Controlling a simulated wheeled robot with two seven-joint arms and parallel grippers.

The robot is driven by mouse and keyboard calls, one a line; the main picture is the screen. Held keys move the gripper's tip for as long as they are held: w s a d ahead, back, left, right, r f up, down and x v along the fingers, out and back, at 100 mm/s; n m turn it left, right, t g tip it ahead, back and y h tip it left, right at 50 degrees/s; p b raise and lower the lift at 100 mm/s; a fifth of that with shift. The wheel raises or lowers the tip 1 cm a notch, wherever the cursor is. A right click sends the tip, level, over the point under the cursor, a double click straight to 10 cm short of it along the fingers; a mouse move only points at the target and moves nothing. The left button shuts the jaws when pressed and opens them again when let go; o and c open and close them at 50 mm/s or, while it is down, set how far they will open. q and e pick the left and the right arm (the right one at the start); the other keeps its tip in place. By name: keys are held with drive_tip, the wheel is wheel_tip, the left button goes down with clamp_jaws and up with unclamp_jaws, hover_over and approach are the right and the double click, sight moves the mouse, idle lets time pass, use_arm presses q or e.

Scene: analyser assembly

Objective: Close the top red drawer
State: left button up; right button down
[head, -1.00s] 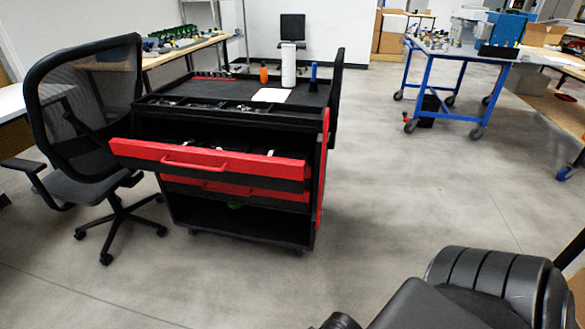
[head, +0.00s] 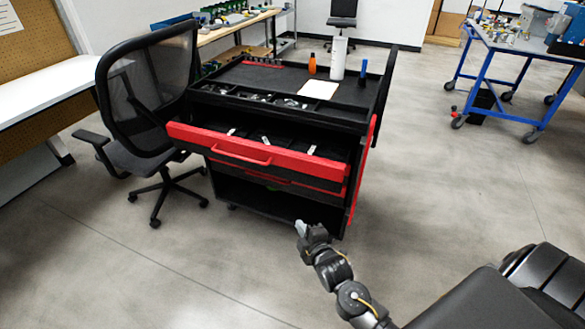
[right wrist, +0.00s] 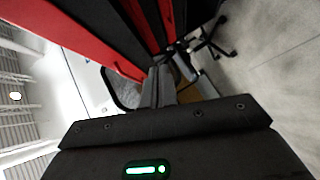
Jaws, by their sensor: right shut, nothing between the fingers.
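The top red drawer (head: 262,153) stands pulled out from the black tool cart (head: 300,101). Its red front with a red bar handle juts forward, and light-coloured items lie inside it. A lower red drawer front shows just beneath it, partly covered. My right gripper (head: 300,228) is in front of the cart, low and near its front right corner, apart from the drawer in the head view. In the right wrist view its fingers (right wrist: 160,86) are together and empty, with red drawer fronts (right wrist: 68,36) above and to the left. My left gripper is not in view.
A black mesh chair (head: 152,95) stands close to the cart's left side. An orange bottle (head: 312,63) and a white cylinder (head: 338,58) stand on the cart top. A blue-framed table (head: 525,50) is at the back right. The floor right of the cart is clear.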

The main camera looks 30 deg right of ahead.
drive_tip(key=w+d+r+n+t+p, duration=0.1)
drive_tip(key=w+d+r+n+t, duration=0.15)
drive_tip(key=w+r, duration=0.2)
approach(289, 171)
drive_tip(key=w+a, duration=0.3)
drive_tip(key=w, duration=0.1)
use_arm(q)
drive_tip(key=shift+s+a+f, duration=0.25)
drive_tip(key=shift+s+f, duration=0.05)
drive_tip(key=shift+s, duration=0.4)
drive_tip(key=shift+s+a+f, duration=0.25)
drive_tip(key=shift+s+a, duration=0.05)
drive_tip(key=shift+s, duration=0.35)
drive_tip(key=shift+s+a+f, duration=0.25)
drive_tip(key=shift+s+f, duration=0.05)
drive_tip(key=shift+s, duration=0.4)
use_arm(e)
drive_tip(key=shift+w+d+n+h, duration=0.2)
drive_tip(key=shift+w+d, duration=0.3)
drive_tip(key=shift+d, duration=0.25)
drive_tip(key=shift+w+d+n+h, duration=0.1)
drive_tip(key=shift+w+d+n, duration=0.05)
drive_tip(key=shift+w+d, duration=0.5)
drive_tip(key=shift+s+d, duration=0.1)
drive_tip(key=shift+d, duration=0.1)
